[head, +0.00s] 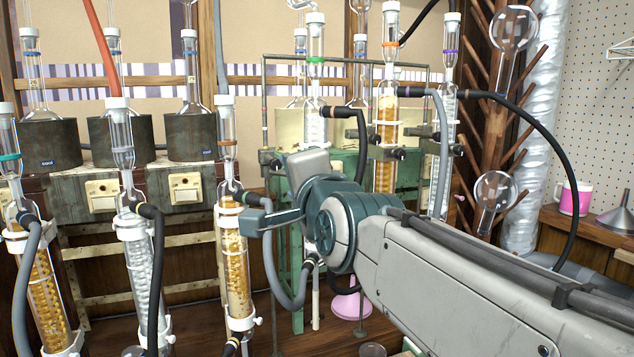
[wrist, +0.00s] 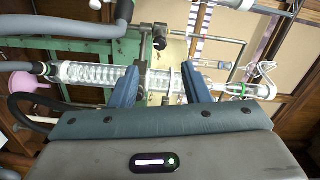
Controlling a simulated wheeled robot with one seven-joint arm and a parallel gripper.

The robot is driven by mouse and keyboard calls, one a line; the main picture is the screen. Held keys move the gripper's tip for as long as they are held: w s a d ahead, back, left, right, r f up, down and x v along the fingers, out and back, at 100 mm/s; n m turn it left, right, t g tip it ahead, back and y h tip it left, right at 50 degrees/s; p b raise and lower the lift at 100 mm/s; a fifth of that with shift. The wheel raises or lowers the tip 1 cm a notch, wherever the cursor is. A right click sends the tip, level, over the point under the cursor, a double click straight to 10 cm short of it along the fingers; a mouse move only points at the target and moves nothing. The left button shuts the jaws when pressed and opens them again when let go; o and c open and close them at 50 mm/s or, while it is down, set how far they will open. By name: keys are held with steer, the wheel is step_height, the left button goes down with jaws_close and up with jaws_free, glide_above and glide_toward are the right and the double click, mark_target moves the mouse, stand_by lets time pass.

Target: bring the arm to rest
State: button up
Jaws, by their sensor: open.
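My arm reaches in from the lower right in the head view, with my gripper (head: 258,222) in front of the glass columns. In the wrist view my gripper (wrist: 162,76) is open, its two blue-grey fingers apart. A clear glass condenser with a green band (wrist: 105,74) runs across the picture past the fingertips. I cannot tell its distance from them, and no finger visibly grips it. In the head view the green-banded condenser (head: 315,100) stands upright behind my wrist, its lower part hidden.
Packed columns with amber filling (head: 235,265) and a clear coil column (head: 143,265) stand left of my gripper. Hoses (head: 277,265) hang close by. Another amber column (head: 387,120) and a wooden peg rack with round flasks (head: 495,190) stand behind my arm.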

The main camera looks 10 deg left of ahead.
steer(key=s+d+f+n+g+h+p, duration=0.2)
steer(key=d+f+n+g+h+p, duration=0.5)
steer(key=d+f, duration=0.7)
steer(key=s+d+f+n+g+h+p, duration=0.2)
steer(key=s+d+f+g+p, duration=0.3)
steer(key=s+d, duration=0.9)
step_height(320, 180, down, 3)
steer(key=shift+g+p, duration=0.3)
steer(key=shift+p, duration=0.5)
